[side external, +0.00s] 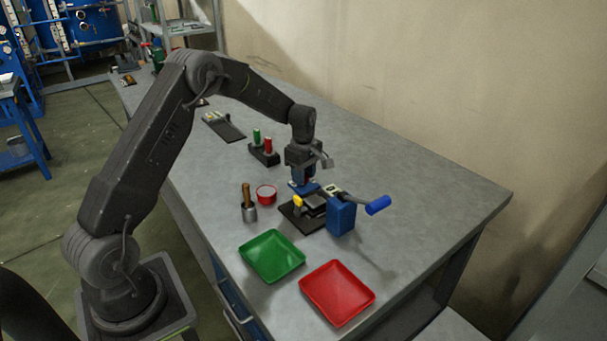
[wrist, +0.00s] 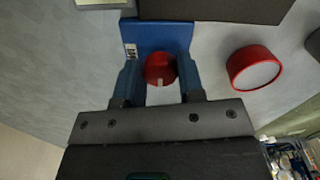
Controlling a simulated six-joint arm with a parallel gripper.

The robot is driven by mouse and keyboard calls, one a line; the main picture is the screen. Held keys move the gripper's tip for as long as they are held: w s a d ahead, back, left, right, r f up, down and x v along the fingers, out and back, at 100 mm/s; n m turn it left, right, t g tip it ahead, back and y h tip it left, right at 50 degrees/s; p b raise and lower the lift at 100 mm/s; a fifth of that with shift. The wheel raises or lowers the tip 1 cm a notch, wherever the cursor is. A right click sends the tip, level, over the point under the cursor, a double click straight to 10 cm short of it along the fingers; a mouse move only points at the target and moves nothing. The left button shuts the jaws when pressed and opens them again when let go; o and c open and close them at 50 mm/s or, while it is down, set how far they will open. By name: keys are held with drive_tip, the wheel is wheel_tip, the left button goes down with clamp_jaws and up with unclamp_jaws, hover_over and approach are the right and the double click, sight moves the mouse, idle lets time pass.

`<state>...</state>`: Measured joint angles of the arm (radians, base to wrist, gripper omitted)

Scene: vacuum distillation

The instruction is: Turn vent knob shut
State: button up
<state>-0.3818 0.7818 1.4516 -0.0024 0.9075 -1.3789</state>
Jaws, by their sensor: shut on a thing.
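The vent knob (wrist: 158,66) is a round red knob with a pale mark on its edge towards the gripper in the wrist view. It sits on a blue block (wrist: 176,35) with a small white label, which also shows under the gripper in the side view (side external: 300,187). My gripper (wrist: 157,73) points down, with its two blue fingers shut on the knob from either side. In the side view the gripper (side external: 304,179) hides the knob.
A red-rimmed dish (side external: 266,194) and a wooden-handled tool (side external: 248,205) stand close by. A blue box (side external: 341,215) with a blue-handled crank (side external: 378,205) is in front. A green tray (side external: 272,256) and a red tray (side external: 337,293) lie nearer. The table's right side is clear.

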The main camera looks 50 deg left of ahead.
drive_tip(key=m, duration=0.4)
drive_tip(key=shift+m, duration=0.3)
drive_tip(key=m, duration=0.4)
drive_tip(key=shift+m, duration=0.3)
drive_tip(key=m, duration=0.4)
drive_tip(key=shift+s+m, duration=0.1)
drive_tip(key=shift+m, duration=0.2)
drive_tip(key=shift+a+m, duration=0.1)
drive_tip(key=shift+m, duration=2)
drive_tip(key=o, duration=0.9)
